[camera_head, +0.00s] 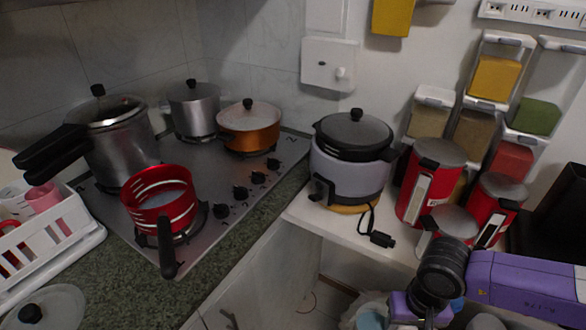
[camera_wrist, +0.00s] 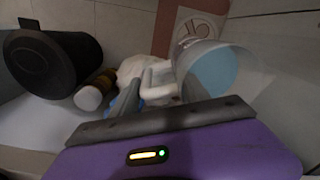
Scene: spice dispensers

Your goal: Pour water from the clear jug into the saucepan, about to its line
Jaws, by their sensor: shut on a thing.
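The red saucepan (camera_head: 162,203) stands on the near burner of the hob, its black handle pointing toward the front. The clear jug (camera_wrist: 238,70) shows in the wrist view with pale blue water inside, tilted in that picture. My gripper (camera_wrist: 152,90) is shut on the jug's pale handle. In the head view my purple gripper (camera_head: 408,308) is low at the bottom edge, below the counter and right of the saucepan; the jug is mostly hidden or cut off there.
A pressure cooker (camera_head: 118,145), a steel pot (camera_head: 193,110) and an orange pot (camera_head: 248,130) share the hob. A rice cooker (camera_head: 348,170) and red canisters (camera_head: 428,185) fill the right counter. A white rack (camera_head: 60,235) stands left. A dark cylinder (camera_wrist: 52,62) is near my gripper.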

